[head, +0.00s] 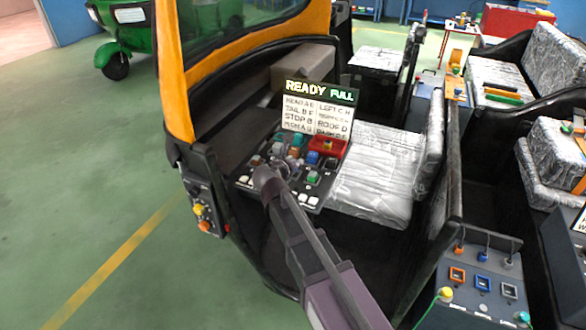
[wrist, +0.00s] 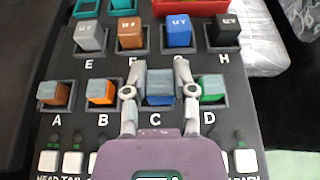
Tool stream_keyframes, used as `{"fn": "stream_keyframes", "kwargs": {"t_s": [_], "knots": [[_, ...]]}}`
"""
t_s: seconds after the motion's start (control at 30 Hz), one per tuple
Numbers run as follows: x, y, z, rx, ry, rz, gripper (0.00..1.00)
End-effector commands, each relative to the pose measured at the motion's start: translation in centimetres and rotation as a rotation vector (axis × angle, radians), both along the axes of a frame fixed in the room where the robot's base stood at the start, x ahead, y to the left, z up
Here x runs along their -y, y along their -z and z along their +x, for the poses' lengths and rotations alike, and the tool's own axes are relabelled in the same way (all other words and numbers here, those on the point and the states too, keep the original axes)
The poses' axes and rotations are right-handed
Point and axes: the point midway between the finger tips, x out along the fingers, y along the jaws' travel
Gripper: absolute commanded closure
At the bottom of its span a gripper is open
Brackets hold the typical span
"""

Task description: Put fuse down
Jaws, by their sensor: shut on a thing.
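In the wrist view, my gripper (wrist: 160,64) is closed around a blue fuse (wrist: 160,92) with a grey top. The fuse is at slot C of the dark fuse panel (wrist: 128,67). I cannot tell how deep it sits. An orange-brown fuse (wrist: 54,93) stands at A, an orange one (wrist: 101,92) at B and a green one (wrist: 212,90) at D.
Behind the lower row stand grey (wrist: 90,34), brown (wrist: 130,33), blue (wrist: 178,33) and black (wrist: 228,30) fuses. White buttons (head: 307,199) line the panel front. A red tray (head: 328,147) and a sign reading READY FULL (head: 320,91) are behind. A silver seat (head: 375,180) is right.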

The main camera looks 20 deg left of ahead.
Motion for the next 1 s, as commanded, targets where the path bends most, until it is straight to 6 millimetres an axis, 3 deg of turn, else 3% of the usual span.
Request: {"fn": "stream_keyframes", "kwargs": {"t_s": [0.4,0.6,1.0], "knots": [[-0.2,0.0,0.2,0.000,-0.001,0.000,0.84],[-1.1,0.3,1.6,0.000,-0.001,0.000,0.84],[-0.9,3.5,1.2,0.000,-0.002,0.000,0.84]]}}
